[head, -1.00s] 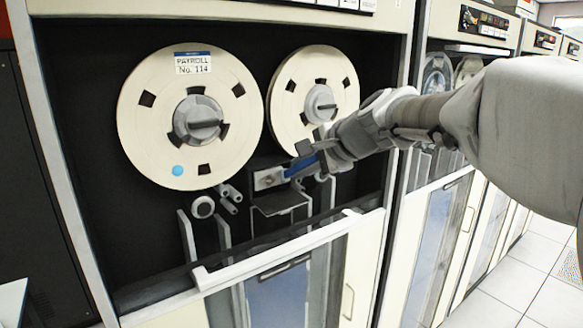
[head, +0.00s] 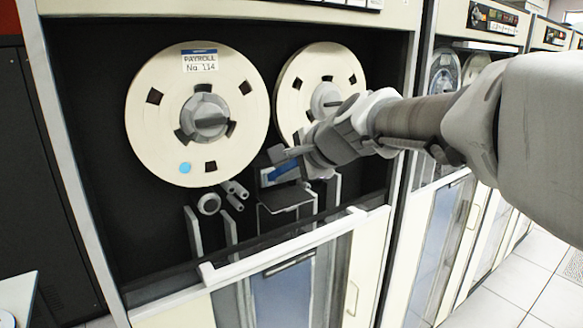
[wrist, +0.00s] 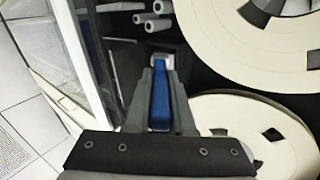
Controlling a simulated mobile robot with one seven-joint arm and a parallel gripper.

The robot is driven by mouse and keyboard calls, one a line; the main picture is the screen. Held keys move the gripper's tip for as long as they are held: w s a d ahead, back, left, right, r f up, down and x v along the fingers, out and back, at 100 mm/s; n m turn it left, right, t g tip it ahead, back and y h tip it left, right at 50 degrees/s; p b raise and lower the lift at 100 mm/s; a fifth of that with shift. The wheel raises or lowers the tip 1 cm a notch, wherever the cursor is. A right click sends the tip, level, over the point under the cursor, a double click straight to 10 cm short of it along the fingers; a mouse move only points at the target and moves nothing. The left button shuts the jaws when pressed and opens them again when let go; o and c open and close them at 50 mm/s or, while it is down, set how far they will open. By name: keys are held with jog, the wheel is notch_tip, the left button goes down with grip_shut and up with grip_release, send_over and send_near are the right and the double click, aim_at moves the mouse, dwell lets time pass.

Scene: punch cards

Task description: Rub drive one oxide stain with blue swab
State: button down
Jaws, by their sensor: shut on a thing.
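My gripper (head: 292,160) is shut on the blue swab (head: 284,170), in front of the small metal head block between and below the two reels of the near tape drive (head: 205,272). In the wrist view the swab (wrist: 160,105) lies between the fingers (wrist: 160,80), its far end at a pale metal face (wrist: 160,60). I cannot tell whether it touches. The oxide stain is not visible now; the gripper and swab cover most of the block's face.
A cream reel (head: 152,122) labelled Payroll No. 114 is left of the gripper; another reel (head: 297,85) is behind and above it. Rollers (head: 209,203) and a metal bracket (head: 286,199) sit close by. A white rail (head: 285,242) crosses below. More drives stand at right.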

jog(key=shift+w+d+b, duration=0.75)
jog(key=shift+w+d, duration=0.85)
jog(key=shift+d, duration=0.8)
jog(key=shift+s+a+p, duration=0.2)
jog(key=shift+s+a, duration=0.35)
jog(key=shift+a, duration=0.25)
jog(key=shift+s+a+p, duration=0.15)
jog(key=shift+s+a, duration=0.35)
jog(key=shift+a, duration=0.3)
jog(key=shift+s+a+p, duration=0.2)
jog(key=shift+s+a, duration=0.35)
jog(key=shift+a, duration=0.25)
jog(key=shift+d, duration=0.1)
jog(key=shift+s+d+b, duration=0.35)
jog(key=shift+s+d, duration=0.2)
jog(key=shift+s, duration=0.25)
jog(key=shift+s+d+b, duration=0.35)
jog(key=shift+s+d, duration=0.15)
jog(key=shift+s, duration=0.35)
jog(key=shift+s+d+b, duration=0.35)
jog(key=shift+s+d, duration=0.2)
jog(key=shift+s, duration=0.25)
jog(key=shift+s+d+b, duration=0.2)
jog(key=shift+s+d, duration=0.25)
jog(key=shift+s, duration=0.2)
jog(key=shift+s+d+b, duration=0.15)
jog(key=shift+s+d, duration=0.25)
jog(key=shift+s, duration=0.2)
